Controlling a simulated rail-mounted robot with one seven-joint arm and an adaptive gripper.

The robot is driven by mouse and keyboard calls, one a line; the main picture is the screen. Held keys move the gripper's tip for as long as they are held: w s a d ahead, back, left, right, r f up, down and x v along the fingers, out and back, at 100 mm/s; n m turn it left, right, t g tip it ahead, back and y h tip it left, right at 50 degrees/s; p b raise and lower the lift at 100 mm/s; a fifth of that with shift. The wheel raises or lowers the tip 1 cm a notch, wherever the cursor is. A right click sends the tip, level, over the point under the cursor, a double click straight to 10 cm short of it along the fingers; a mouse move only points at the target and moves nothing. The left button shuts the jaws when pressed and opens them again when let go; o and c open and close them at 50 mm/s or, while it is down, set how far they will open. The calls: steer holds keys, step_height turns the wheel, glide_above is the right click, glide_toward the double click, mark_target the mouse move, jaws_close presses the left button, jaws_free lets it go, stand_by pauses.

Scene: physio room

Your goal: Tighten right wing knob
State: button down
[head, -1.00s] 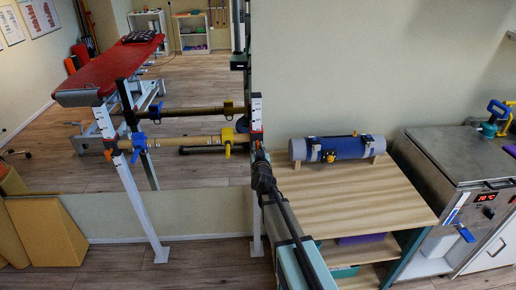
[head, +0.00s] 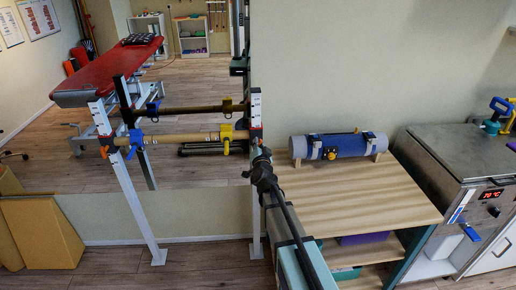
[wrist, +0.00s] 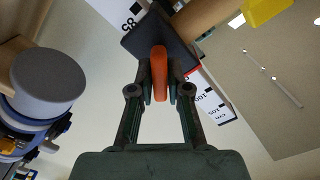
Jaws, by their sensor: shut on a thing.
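The orange right wing knob (wrist: 158,72) stands between my fingertips in the wrist view, in front of a dark bracket (wrist: 160,38) on the white scaled post (wrist: 213,103). My gripper (wrist: 159,90) is shut on the knob, one finger on each side. In the head view my gripper (head: 261,153) reaches up to the right post (head: 255,112), just below the right end of the wooden bar (head: 185,137). The knob is mostly hidden there. The left orange knob (head: 104,151) shows at the left post (head: 128,190).
A blue and grey roll (head: 342,146) lies on the wooden table (head: 365,190) right of my arm; its grey end (wrist: 47,82) is near my gripper in the wrist view. A steel unit (head: 455,155) stands further right. A mirror covers the wall behind the bar.

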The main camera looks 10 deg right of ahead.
steer(key=m+b, duration=0.1)
steer(key=m, duration=0.1)
steer(key=m+b, duration=0.1)
steer(key=m, duration=0.2)
steer(key=shift+f+m, duration=0.2)
steer(key=shift+m, duration=0.1)
steer(key=shift+d+m+b, duration=0.1)
steer(key=shift+m+b, duration=0.8)
steer(key=shift+m, duration=1.4)
steer(key=c, duration=1.2)
jaws_free()
steer(key=shift+s, duration=0.15)
steer(key=s, duration=0.7)
steer(key=s+a, duration=0.1)
steer(key=s, duration=0.3)
steer(key=shift+s, duration=0.35)
